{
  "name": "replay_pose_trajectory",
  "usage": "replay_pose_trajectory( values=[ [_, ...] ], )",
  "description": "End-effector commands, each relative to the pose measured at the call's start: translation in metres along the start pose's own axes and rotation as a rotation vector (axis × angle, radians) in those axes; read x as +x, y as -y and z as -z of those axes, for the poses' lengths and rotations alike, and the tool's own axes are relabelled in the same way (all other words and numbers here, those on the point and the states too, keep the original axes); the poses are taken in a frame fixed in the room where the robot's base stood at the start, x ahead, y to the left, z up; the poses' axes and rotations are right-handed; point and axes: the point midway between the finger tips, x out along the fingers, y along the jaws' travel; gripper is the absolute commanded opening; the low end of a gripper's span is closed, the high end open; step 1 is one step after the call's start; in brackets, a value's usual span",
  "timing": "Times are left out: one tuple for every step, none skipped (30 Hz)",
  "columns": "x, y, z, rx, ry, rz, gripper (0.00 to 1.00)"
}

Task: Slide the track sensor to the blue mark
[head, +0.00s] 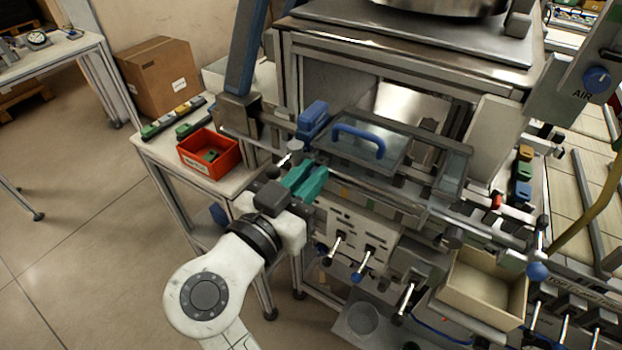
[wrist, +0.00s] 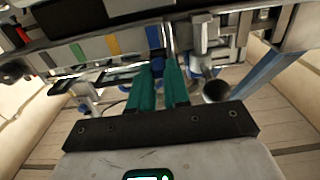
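My gripper (head: 307,178) has two teal fingers and is at the front left of the machine, beside the rail; it also shows in the wrist view (wrist: 160,68).
A clear cover with a blue handle (head: 361,139) lies behind the rail. Several levers, one of them with a blue tip (head: 362,266), stick out below it. An orange bin (head: 209,154) stands on the left bench, and a beige box (head: 483,288) is at the front right.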

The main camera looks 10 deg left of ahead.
Motion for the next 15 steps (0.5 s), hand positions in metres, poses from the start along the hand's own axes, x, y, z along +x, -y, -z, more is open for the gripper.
replay_pose_trajectory(
  values=[
    [0.0004,0.0032,0.0009,0.002,0.0,0.011,0.2],
    [0.0003,0.0032,0.0009,0.002,0.0,0.011,0.23],
    [0.0003,0.003,0.0009,0.002,0.0,0.011,0.27],
    [0.0003,0.0029,0.0009,0.002,0.0,0.01,0.3],
    [0.0003,0.0028,0.0009,0.002,0.0,0.01,0.33],
    [0.0003,0.0026,0.0009,0.002,0.0,0.009,0.36],
    [0.0003,0.0024,0.0009,0.002,0.0,0.009,0.39],
    [0.0003,0.0023,0.0008,0.002,0.0,0.008,0.42],
    [0.0003,0.0021,0.0008,0.002,0.0,0.008,0.43],
    [0.0003,0.002,0.0008,0.002,0.0,0.007,0.43],
    [0.0003,0.0019,0.0008,0.002,0.0,0.007,0.43],
    [0.0003,0.0018,0.0008,0.002,0.0,0.007,0.43],
    [0.0002,0.0018,0.0008,0.002,0.0,0.007,0.43],
    [0.0002,0.0018,0.0008,0.002,0.0,0.007,0.43],
    [0.0,0.0017,0.0007,0.002,0.0,0.006,0.43]
  ],
)
